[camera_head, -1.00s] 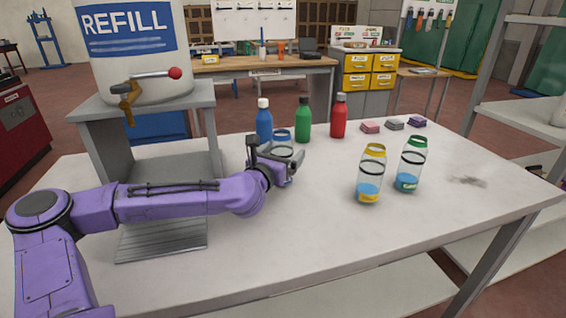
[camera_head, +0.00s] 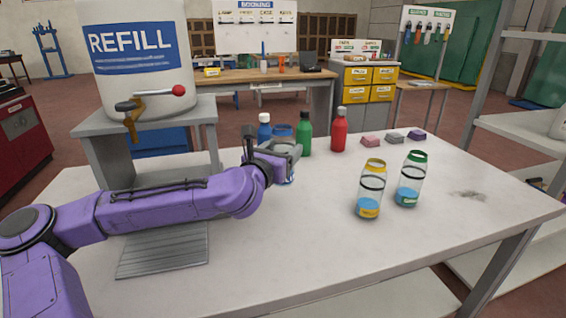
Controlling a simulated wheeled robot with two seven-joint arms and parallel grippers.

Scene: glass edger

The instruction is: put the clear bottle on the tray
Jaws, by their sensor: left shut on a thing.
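My left gripper (camera_head: 276,157) is shut on a clear bottle with a blue rim (camera_head: 284,133). The bottle is upright, partly hidden by the fingers, and seems to be held a little above the table. The tray (camera_head: 162,250) is a grey ribbed plate at the front left of the table, below the refill stand. It is empty, and my left forearm passes across its far side. Two other clear bottles stand upright to the right, one with a yellow rim (camera_head: 371,187) and one with a green rim (camera_head: 411,179). My right gripper is not in view.
The refill tank (camera_head: 140,80) with its red-knobbed tap stands on a grey stand (camera_head: 205,110) at the left. Blue (camera_head: 264,130), green (camera_head: 304,133) and red (camera_head: 339,130) bottles stand behind the gripper. Several small blocks (camera_head: 394,138) lie at the back right. The front middle of the table is clear.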

